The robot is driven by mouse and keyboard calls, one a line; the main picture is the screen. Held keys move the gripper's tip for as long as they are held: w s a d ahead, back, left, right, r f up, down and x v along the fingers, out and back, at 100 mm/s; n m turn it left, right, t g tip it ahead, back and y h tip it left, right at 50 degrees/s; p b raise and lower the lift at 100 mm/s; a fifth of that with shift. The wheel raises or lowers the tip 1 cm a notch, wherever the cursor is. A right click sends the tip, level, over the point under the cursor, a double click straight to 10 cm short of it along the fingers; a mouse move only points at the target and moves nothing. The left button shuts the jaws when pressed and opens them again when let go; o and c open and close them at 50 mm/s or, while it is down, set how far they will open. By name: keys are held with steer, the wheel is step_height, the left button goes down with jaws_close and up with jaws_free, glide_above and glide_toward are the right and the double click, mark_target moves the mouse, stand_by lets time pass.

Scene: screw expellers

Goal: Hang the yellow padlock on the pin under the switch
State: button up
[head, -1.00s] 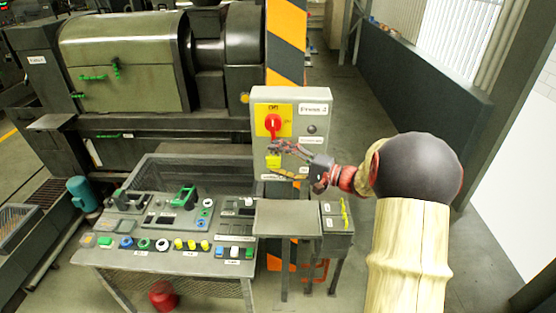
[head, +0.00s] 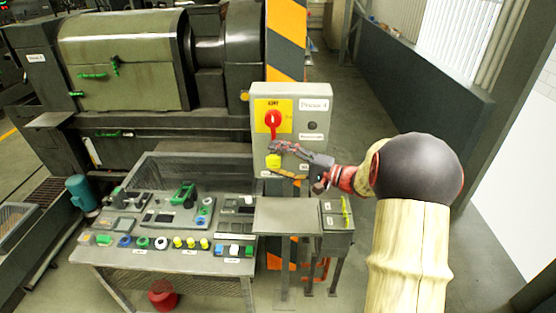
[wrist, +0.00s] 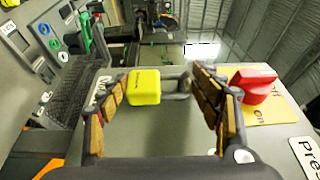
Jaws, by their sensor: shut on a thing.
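The yellow padlock (head: 273,160) is in front of the lower part of the grey switch box, below the red switch knob (head: 272,120). My gripper (head: 288,161) reaches in from the right and is shut on the padlock. In the wrist view the yellow body (wrist: 143,87) is by the left finger, and the grey shackle (wrist: 176,84) points toward the right finger and the red knob (wrist: 253,86). I cannot make out the pin, nor whether the shackle touches it.
The grey switch box (head: 318,98) stands before a striped post (head: 287,40). A control desk (head: 150,258) with several buttons is below left. A small grey shelf (head: 285,215) and a box with a yellow-green strip (head: 337,215) are below my gripper. Open floor lies right.

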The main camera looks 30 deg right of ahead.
steer(key=o, duration=1.4)
steer(key=shift+o, duration=0.2)
steer(key=o, duration=0.3)
steer(key=shift+b+v, duration=1.05)
steer(key=shift+v, duration=3.95)
